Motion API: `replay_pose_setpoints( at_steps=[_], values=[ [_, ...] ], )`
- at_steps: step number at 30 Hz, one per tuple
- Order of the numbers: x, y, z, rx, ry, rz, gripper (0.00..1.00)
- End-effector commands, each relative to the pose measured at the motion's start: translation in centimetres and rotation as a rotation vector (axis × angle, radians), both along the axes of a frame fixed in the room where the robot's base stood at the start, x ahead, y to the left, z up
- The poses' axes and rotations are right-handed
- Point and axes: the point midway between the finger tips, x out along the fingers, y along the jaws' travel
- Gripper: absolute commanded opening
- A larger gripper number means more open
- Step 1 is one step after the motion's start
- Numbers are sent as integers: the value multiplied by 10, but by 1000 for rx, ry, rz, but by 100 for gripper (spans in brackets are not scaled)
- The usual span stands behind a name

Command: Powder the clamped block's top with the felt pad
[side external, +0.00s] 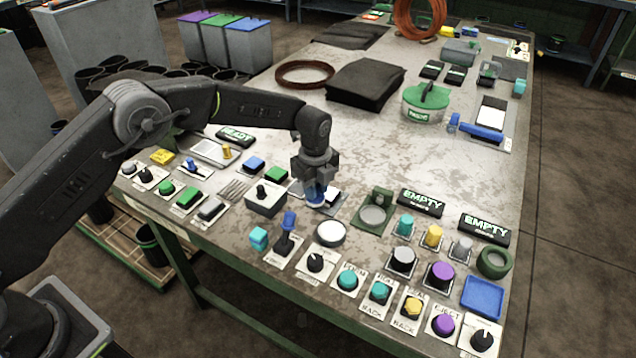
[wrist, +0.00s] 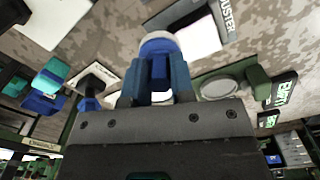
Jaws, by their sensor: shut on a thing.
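My gripper (side external: 315,178) points down over the middle of the bench and is shut on a blue-handled pad (side external: 315,199), which I take for the felt pad. In the wrist view my gripper (wrist: 155,82) has its fingers around the blue handle, and the pad's pale round edge (wrist: 160,38) shows beyond them. The pad is just beside a dark plate with a white square, labelled DUSTER (wrist: 228,14); I cannot tell whether it touches. A blue clamp (side external: 479,133) lies at a white block (side external: 491,114) on a grey plate at the right, away from my gripper.
A green lidded tub (side external: 425,104) stands behind right. A pale round disc (side external: 330,233) and a green fixture (side external: 374,212) are near my gripper. Buttons and knobs line the front edge. A black folded cloth (side external: 365,82) lies behind. The bench between tub and clamp is mostly clear.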

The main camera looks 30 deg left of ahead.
Motion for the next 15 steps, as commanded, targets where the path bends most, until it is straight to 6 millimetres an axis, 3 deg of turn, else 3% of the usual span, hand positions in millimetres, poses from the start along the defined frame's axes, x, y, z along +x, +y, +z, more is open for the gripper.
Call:
replay_pose_setpoints(
  at_steps=[15],
  values=[
    [-2,-15,-1,-1,1,-3,4]
  ],
)
